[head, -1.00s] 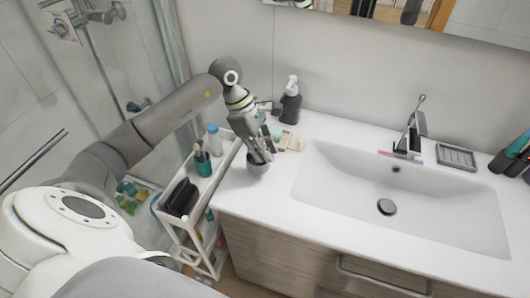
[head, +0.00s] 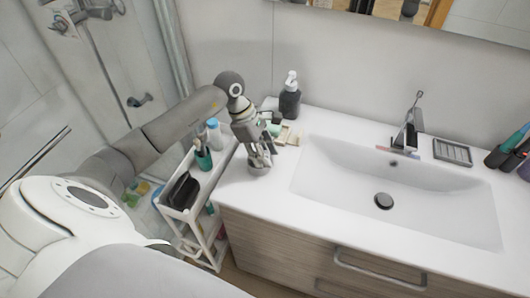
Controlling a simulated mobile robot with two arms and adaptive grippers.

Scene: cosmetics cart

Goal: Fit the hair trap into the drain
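The drain (head: 384,201) is a dark-rimmed round opening with a grey disc-like centre in the floor of the white sink basin (head: 330,178). My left gripper (head: 259,162) points down over the counter's left end, well left of the basin. Its fingertips are at a small grey round, cup-like thing (head: 258,169) standing on the counter. This may be the hair trap, but it is too small to be sure. Whether the fingers grip it or only surround it cannot be told. My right gripper is not in view.
A dark soap bottle (head: 289,101) and small beige items (head: 290,134) stand behind my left gripper. A white cart (head: 196,212) with a teal cup (head: 203,160) is left of the counter. The faucet (head: 407,137) and a dark soap dish (head: 452,152) are behind the basin.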

